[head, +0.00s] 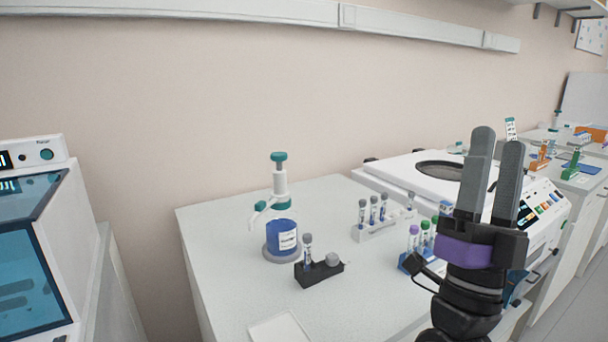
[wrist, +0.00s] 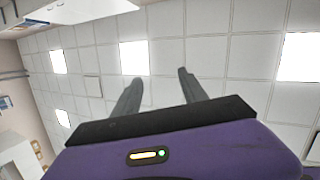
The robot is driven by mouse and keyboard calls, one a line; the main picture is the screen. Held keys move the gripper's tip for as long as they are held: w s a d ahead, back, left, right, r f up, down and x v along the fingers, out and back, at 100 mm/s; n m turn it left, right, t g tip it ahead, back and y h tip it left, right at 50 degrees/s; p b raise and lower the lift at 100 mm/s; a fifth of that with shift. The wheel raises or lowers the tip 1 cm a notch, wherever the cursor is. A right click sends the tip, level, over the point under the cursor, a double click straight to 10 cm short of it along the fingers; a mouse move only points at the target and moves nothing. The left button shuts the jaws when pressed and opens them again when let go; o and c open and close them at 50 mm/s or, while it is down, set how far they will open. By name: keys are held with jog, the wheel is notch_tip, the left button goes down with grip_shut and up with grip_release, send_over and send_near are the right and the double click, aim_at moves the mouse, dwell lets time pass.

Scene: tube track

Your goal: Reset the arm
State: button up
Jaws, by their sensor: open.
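My gripper (head: 497,150) is raised at the right of the head view, with its two grey fingers pointing up. The fingers stand apart with nothing between them. In the wrist view my gripper (wrist: 157,88) is also open and empty, against the ceiling panels. The arm hides part of the bench and the equipment behind it.
On the white bench (head: 225,240) stand a blue dispenser bottle (head: 282,238), a black holder (head: 319,273) with a tube, a white rack (head: 384,226) with several tubes, and a blue rack with purple- and green-capped tubes. A centrifuge (head: 400,172) is behind my gripper. A glass-fronted machine (head: 30,260) stands left.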

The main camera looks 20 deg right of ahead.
jog(key=s+a+f+n+t+y+p, duration=0.15)
jog(key=a+f+n+y, duration=0.35)
jog(key=f+n+y, duration=0.65)
jog(key=s+a+f+n+t+y+p, duration=0.1)
jog(key=s+a+f+n+y, duration=0.2)
jog(key=a+f+n+y, duration=0.6)
jog(key=s+f+g+y+p, duration=0.1)
jog(key=s+f+g, duration=0.3)
jog(key=s+f, duration=0.3)
jog(key=s+f+g+y+p, duration=0.1)
jog(key=s+f+g, duration=0.3)
jog(key=s, duration=1)
notch_tip(320, 180, down, 4)
jog(key=shift+a+r+m+y+p, duration=0.25)
jog(key=shift+a+m+y+p, duration=0.1)
jog(key=shift+p, duration=0.25)
jog(key=shift+d+g, duration=0.1)
jog(key=shift+g, duration=0.15)
jog(key=shift+c, duration=0.7)
